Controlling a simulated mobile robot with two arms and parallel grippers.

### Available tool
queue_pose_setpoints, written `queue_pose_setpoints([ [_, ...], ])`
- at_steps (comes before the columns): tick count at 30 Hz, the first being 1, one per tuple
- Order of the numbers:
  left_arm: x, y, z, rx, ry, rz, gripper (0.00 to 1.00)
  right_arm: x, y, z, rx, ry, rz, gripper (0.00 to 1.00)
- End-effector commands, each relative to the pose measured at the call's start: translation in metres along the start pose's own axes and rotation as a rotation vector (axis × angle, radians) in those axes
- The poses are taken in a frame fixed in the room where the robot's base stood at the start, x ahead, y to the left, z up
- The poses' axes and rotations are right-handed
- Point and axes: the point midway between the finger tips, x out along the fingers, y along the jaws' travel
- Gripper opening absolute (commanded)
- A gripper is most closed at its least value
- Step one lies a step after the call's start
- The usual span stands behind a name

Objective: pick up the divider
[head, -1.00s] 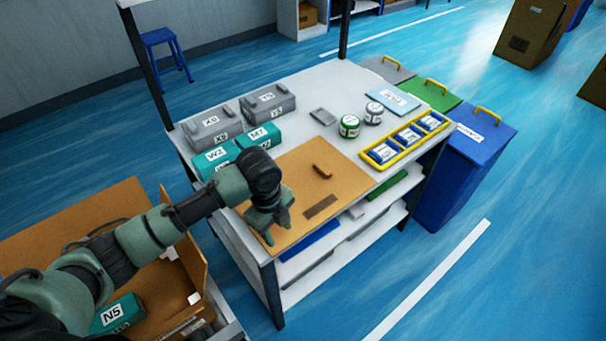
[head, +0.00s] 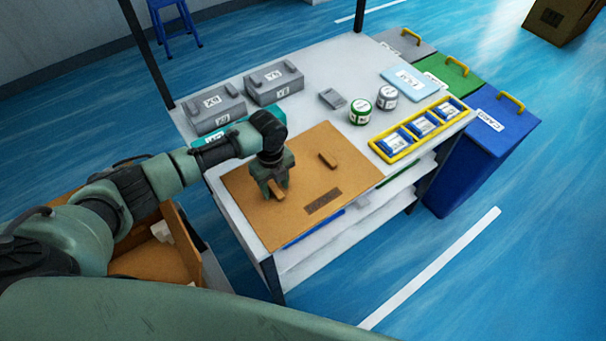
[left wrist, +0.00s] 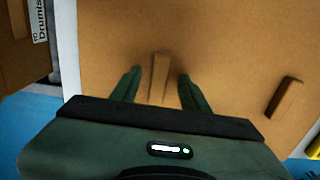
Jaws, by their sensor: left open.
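The divider looks like a flat brown cardboard panel (head: 300,215) lying on the tabletop, with two raised brown grips. One grip (head: 327,159) stands clear to the right; it also shows in the left wrist view (left wrist: 286,97). My left gripper (head: 276,189) points down over the panel's left part. In the left wrist view my left gripper (left wrist: 158,84) is open, with a finger on each side of the other grip (left wrist: 160,76). Gaps show on both sides. My right gripper is not in view.
Grey boxes (head: 215,105) and a partly hidden teal box (head: 207,139) stand behind the arm. Round tins (head: 360,111) and a yellow tray (head: 408,156) are right of the panel. Lidded bins (head: 490,150) stand past the table's right end. An open carton (head: 165,255) is lower left.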

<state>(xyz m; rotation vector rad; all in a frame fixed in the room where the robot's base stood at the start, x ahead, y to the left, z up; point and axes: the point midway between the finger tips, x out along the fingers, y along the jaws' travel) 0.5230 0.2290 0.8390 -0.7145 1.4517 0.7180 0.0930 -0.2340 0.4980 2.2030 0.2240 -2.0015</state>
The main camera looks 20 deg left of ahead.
Motion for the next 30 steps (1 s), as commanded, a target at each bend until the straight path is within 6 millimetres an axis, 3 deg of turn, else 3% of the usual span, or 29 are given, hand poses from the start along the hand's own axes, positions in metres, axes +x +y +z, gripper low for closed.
queue_pose_setpoints([
  [3,0.002,0.000,0.000,0.000,0.000,0.000,0.45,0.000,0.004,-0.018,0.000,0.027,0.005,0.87],
  [6,0.001,0.000,0.000,0.000,0.000,0.000,0.45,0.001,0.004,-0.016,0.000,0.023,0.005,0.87],
  [11,0.001,0.000,0.000,0.000,0.000,0.000,0.01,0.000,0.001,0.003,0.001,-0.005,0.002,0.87],
  [15,0.001,0.000,0.000,-0.001,0.000,-0.001,0.00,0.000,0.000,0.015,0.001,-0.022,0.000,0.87],
  [23,-0.002,0.000,0.000,-0.001,0.000,-0.002,0.00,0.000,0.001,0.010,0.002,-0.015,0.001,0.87],
  [30,-0.028,-0.001,0.001,0.001,-0.002,-0.005,0.00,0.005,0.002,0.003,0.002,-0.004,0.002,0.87],
])
